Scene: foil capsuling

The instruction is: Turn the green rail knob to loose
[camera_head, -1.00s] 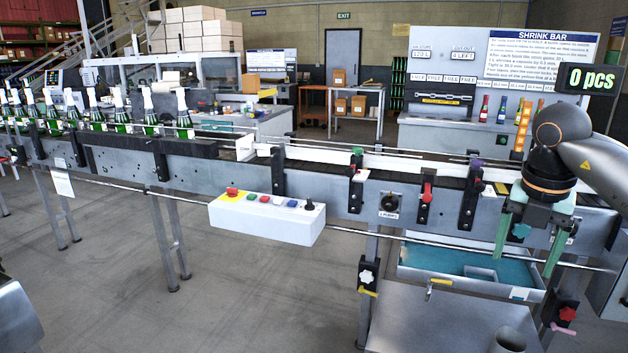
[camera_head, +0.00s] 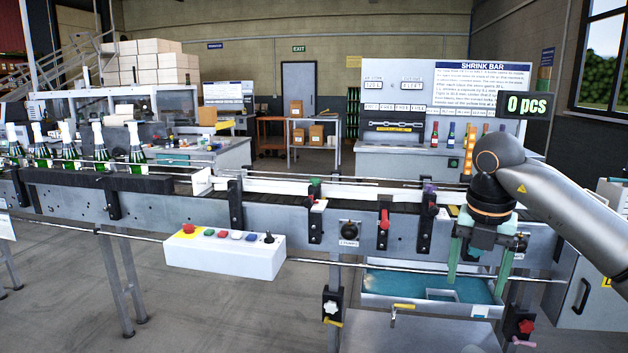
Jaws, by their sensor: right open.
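A small green knob (camera_head: 315,183) sits on top of a black bracket on the conveyor's front side, left of the round black dial (camera_head: 349,231). My right gripper (camera_head: 479,268) points down in front of the conveyor, well to the right of this knob. Its two green fingers are apart, and nothing is visibly held between them. The gripper and wrist hide part of the conveyor behind them. My left gripper is not in view.
Red (camera_head: 384,221) and purple (camera_head: 430,188) knobs stand on brackets between the green knob and my right gripper. A white button box (camera_head: 225,255) juts from the conveyor's front. A blue-lined tray (camera_head: 400,285) lies below the gripper. Green bottles (camera_head: 102,147) stand at left.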

